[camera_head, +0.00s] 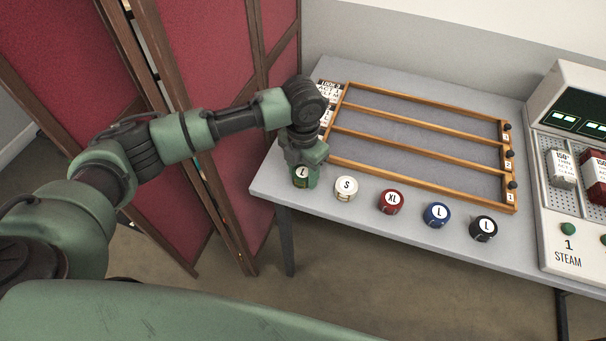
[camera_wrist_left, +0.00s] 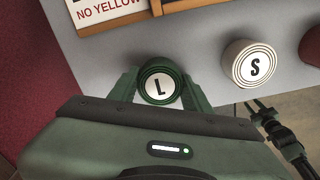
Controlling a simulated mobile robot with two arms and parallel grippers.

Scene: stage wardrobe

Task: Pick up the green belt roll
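The green belt roll (camera_head: 301,181) stands at the left front of the grey table, its white label marked L facing up. My left gripper (camera_head: 304,160) is over it from above. In the left wrist view the green belt roll (camera_wrist_left: 160,82) sits between the two fingers of my left gripper (camera_wrist_left: 162,92), which lie against its two sides with no clear gap. The roll appears to be at table height.
A cream roll marked S (camera_head: 346,188) stands close to the right, then red (camera_head: 390,202), blue (camera_head: 436,215) and black (camera_head: 483,228) rolls. A wooden rack (camera_head: 420,172) lies behind them. A steam machine (camera_head: 568,228) is at right, a red folding screen (camera_head: 205,60) at left.

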